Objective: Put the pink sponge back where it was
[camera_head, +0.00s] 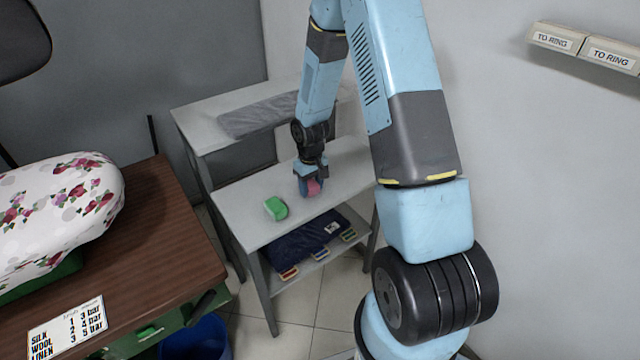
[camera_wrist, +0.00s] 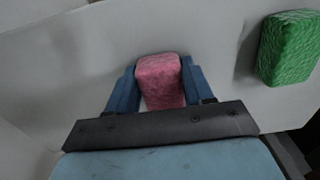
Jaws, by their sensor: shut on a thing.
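The pink sponge (camera_wrist: 160,78) is between the two blue fingers of my gripper (camera_wrist: 158,90) in the wrist view. My gripper is shut on it. In the head view my gripper (camera_head: 308,188) is low over the grey table, and the pink sponge (camera_head: 314,187) shows partly between the fingers. I cannot tell whether the sponge touches the tabletop. A green sponge (camera_head: 276,208) lies on the table to the left of my gripper; it also shows at the right of the wrist view (camera_wrist: 288,48).
The grey table (camera_head: 250,228) has a lower shelf with dark folded cloth (camera_head: 308,240) and several small coloured items. A raised shelf behind holds grey cloth (camera_head: 258,116). A brown table (camera_head: 165,225) with a floral padded board (camera_head: 60,195) stands left. The tabletop around my gripper is mostly clear.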

